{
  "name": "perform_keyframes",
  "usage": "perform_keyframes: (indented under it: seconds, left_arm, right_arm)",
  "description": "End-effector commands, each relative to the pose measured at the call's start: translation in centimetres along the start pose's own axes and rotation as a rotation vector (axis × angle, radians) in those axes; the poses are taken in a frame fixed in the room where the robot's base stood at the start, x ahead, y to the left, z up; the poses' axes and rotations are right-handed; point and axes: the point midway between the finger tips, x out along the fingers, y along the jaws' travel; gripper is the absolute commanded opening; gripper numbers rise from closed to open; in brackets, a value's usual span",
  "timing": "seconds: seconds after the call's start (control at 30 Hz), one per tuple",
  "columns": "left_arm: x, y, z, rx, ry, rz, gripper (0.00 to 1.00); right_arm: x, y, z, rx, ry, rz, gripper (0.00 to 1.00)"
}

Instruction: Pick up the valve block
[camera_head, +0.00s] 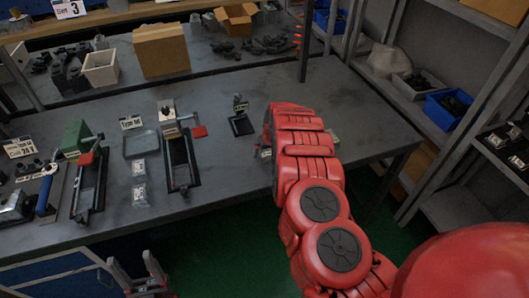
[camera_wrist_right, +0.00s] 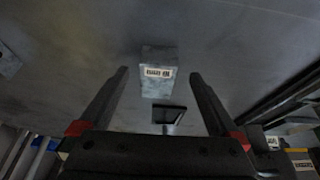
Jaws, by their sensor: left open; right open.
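In the right wrist view a small grey valve block (camera_wrist_right: 157,87) with a white label lies on the grey table. It shows between the two dark fingers of my open right gripper (camera_wrist_right: 159,73), with a gap on each side; I cannot tell how far the fingertips are from it in depth. In the head view my red right arm hides the right gripper and most of the table spot around it. My left gripper (camera_head: 135,265) is open and empty, low in front of the table's front edge.
A small dark stand (camera_head: 241,124) is left of my right arm. Farther left are a red-handled fixture (camera_head: 180,160), a green-ended fixture (camera_head: 90,185) and two small labelled pieces (camera_head: 139,168). A shelf with a blue bin (camera_head: 447,110) stands at the right.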

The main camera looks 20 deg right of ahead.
Motion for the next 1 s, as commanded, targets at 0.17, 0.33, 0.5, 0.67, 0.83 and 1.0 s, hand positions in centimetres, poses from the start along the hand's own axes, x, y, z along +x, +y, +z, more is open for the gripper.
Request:
perform_keyframes:
  seconds: [0.17, 0.33, 0.5, 0.67, 0.83, 1.0]
  left_arm:
    - [0.5, 0.0, -0.1, 0.0, 0.0, 0.0, 0.62]
    - [0.2, 0.0, 0.0, 0.0, 0.0, 0.0, 0.62]
    - [0.1, 0.0, 0.0, 0.0, 0.0, 0.0, 0.62]
    - [0.0, 0.0, 0.0, 0.0, 0.0, 0.0, 0.62]
    - [0.1, 0.0, 0.0, 0.0, 0.0, 0.0, 0.62]
    - [0.1, 0.0, 0.0, 0.0, 0.0, 0.0, 0.62]
  right_arm:
    - [1.3, 0.4, -0.3, -0.002, 0.002, 0.003, 0.97]
    - [2.7, 0.6, -0.3, -0.002, 0.002, 0.006, 0.97]
    - [3.5, 0.4, -0.2, 0.0, -0.001, 0.001, 0.97]
    - [3.6, 0.2, -0.3, 0.0, 0.001, -0.002, 0.97]
    - [3.6, 0.2, -0.3, 0.0, 0.001, -0.002, 0.97]
    - [3.7, 0.2, -0.3, 0.0, 0.0, -0.002, 0.69]
